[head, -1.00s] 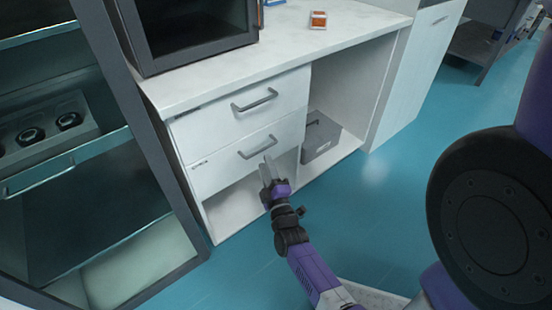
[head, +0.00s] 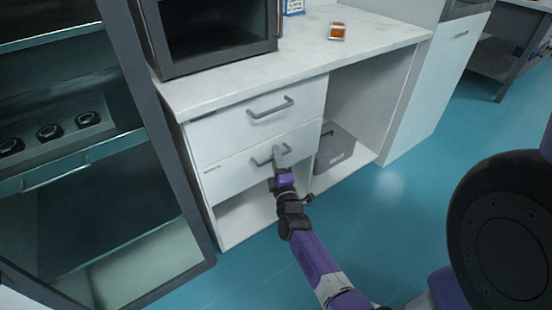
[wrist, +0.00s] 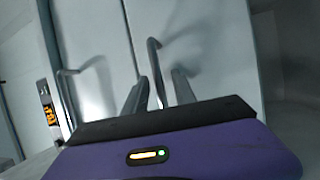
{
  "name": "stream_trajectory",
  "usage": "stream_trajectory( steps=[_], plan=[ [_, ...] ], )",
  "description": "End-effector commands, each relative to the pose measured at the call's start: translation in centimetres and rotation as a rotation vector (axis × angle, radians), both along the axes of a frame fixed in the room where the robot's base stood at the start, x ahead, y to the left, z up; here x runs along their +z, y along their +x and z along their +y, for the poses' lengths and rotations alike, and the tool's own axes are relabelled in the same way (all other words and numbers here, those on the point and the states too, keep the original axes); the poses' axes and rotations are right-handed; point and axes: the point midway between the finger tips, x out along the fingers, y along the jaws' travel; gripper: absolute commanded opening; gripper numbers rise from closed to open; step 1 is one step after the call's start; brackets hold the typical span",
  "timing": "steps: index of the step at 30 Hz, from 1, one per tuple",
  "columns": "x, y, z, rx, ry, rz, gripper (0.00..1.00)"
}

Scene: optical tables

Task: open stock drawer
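Two white drawers sit one above the other under the counter. The upper drawer (head: 235,118) and the lower drawer (head: 232,172) both look shut, each with a grey bar handle. A small label on the lower drawer is too small to read. My gripper (head: 277,160) is at the lower drawer's handle (head: 262,161), which it partly hides in the head view. In the wrist view, my gripper's two fingers (wrist: 158,92) stand apart with the lower handle (wrist: 153,58) between them. The upper handle (wrist: 66,98) shows to the left, clear of the fingers.
A dark box-shaped appliance (head: 210,35) and a small orange item (head: 337,31) are on the white counter (head: 300,62). A grey bin (head: 334,148) stands in the open bay right of the drawers. A dark-framed cabinet (head: 165,150) is close on the left. The blue floor (head: 400,200) in front is clear.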

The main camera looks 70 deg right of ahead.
Motion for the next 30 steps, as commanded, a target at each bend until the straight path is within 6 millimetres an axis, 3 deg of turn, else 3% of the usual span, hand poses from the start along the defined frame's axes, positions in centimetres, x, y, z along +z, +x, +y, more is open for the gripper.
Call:
stream_trajectory(
  steps=[6,12,30],
  plan=[
    [0.01,0.03,-0.01,0.0,0.0,0.0,0.32],
    [0.0,0.03,0.01,0.0,0.0,0.0,0.0],
    [-0.04,0.04,0.04,0.001,0.001,0.001,0.0]
  ],
)
